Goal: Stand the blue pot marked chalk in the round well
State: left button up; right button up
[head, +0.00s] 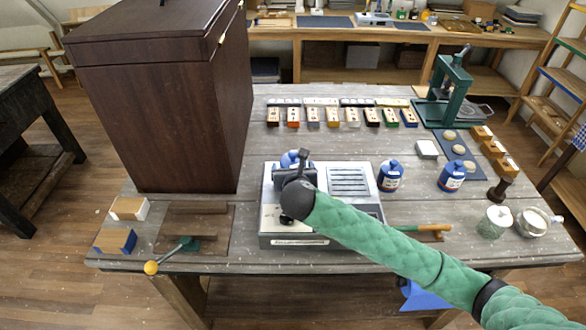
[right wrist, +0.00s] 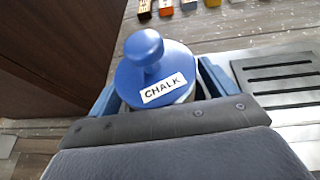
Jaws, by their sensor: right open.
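The blue pot marked chalk (right wrist: 158,62) stands upright between the two blue fingers of my right gripper (right wrist: 160,88), with a gap visible beside it. The jaws are open around it. In the head view the blue lid of this pot (head: 290,157) shows just behind my right gripper (head: 294,168), at the left part of a grey metal block (head: 348,212) with a slotted panel. My gripper hides the pot's base and the round well, so I cannot tell whether the pot is seated in it. My left gripper is not in view.
Two other blue pots (head: 390,176) (head: 452,176) stand to the right of the block. A tall dark cabinet (head: 165,110) stands close on the left. A lever with a yellow knob (head: 151,267) is at the front left. Glass jars (head: 495,221) stand at the right.

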jog(key=shift+s, duration=0.5)
jog(key=b+v, duration=0.1)
jog(key=v, duration=0.2)
jog(key=b+v, duration=0.2)
jog(key=v, duration=0.4)
jog(key=shift+s+r, duration=0.25)
jog(key=shift+s, duration=0.05)
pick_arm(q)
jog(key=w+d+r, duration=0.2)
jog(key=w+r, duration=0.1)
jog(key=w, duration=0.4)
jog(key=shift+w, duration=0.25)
pick_arm(e)
jog(key=shift+s+r, duration=0.25)
jog(key=shift+s, duration=0.3)
